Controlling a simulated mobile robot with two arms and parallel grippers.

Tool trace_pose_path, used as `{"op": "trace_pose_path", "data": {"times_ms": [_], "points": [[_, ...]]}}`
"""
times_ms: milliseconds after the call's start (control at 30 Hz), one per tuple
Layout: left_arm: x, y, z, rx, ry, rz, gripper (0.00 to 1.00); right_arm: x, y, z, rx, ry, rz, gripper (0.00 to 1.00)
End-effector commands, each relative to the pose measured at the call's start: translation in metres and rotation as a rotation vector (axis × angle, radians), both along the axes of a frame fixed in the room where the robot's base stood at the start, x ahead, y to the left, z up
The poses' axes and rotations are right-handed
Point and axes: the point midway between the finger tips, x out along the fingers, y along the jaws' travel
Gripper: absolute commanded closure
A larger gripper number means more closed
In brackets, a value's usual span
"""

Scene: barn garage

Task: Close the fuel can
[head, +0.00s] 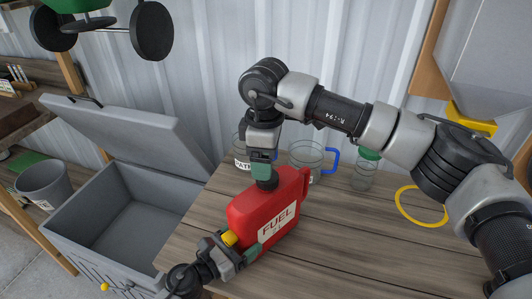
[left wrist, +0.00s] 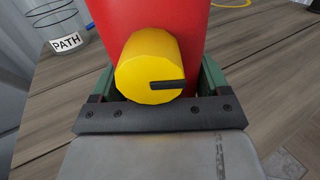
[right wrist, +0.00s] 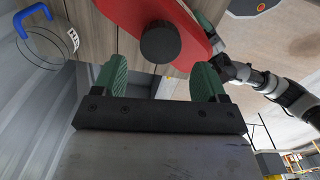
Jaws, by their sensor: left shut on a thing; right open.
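The red fuel can (head: 252,206), labelled FUEL, is on the wooden table. It has a yellow knob (head: 229,239) at its near left end, large in the left wrist view (left wrist: 150,68). A black round cap (right wrist: 160,42) is at its far end, below my right gripper in the head view. My left gripper (head: 240,252) is shut on the can's body, with its green fingers either side behind the knob. My right gripper (head: 263,168) is open over the black cap. The cap shows between and beyond its fingertips, apart from them. Whether the cap is fully seated is unclear.
Glass jugs (head: 306,156) and a green-lidded jar (head: 364,172) stand behind the can. A yellow ring (head: 421,206) lies to the right. A grey open-lidded bin (head: 120,225) is left of the table. The table's front right is clear.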

Motion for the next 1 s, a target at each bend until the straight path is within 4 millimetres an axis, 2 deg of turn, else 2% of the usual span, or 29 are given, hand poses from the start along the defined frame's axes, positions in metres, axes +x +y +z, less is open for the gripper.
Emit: {"op": "trace_pose_path", "data": {"times_ms": [167,1000], "points": [[0.000,0.000,-0.001,0.001,0.002,-0.001,0.90,0.000,-0.001,0.002,0.000,-0.001,0.247,0.27],[0.000,0.000,-0.001,0.000,0.001,-0.001,0.90,0.000,-0.003,0.019,-0.001,-0.001,2.059,0.27]]}}
